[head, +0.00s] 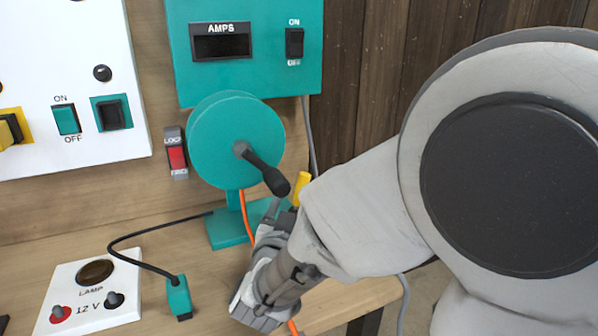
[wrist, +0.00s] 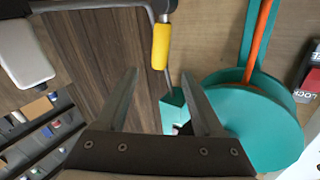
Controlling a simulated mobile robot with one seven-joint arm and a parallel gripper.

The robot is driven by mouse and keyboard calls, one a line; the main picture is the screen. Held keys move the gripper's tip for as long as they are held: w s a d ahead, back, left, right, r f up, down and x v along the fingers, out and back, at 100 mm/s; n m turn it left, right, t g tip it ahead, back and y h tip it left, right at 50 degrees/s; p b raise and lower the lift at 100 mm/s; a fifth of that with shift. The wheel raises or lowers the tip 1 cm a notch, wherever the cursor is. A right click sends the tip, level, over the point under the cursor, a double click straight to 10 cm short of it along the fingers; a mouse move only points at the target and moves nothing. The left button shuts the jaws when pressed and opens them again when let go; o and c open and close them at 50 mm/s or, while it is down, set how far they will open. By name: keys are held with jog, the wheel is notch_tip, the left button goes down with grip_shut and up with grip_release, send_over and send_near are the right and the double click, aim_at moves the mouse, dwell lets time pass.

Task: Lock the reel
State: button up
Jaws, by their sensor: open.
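The reel (head: 215,155) is a teal disc with a black crank handle (head: 265,170) on a teal stand. An orange cord (head: 246,215) runs down from it. Left of the reel, a small switch (head: 177,158) with a red part is on the wooden board, labelled LOCK at its top; its lower label is too small to read. In the wrist view the reel (wrist: 255,130) is at lower right, and the switch (wrist: 308,88) is cut off at the right edge. My gripper (wrist: 157,73) is open and empty, beside the reel. In the head view it is below the crank, partly hidden by my arm.
A yellow handle (head: 301,187) is right of the crank and also in the wrist view (wrist: 161,46). A teal AMPS panel (head: 265,80) is above the reel. A white switch panel (head: 60,75) is at left. A lamp plate (head: 90,290) and black cable with teal plug (head: 179,297) lie below.

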aim_at(305, 176)
jog(key=b+x, duration=0.1)
jog(key=x, duration=1.1)
jog(key=shift+w, duration=0.1)
grip_shut()
dwell(1.0)
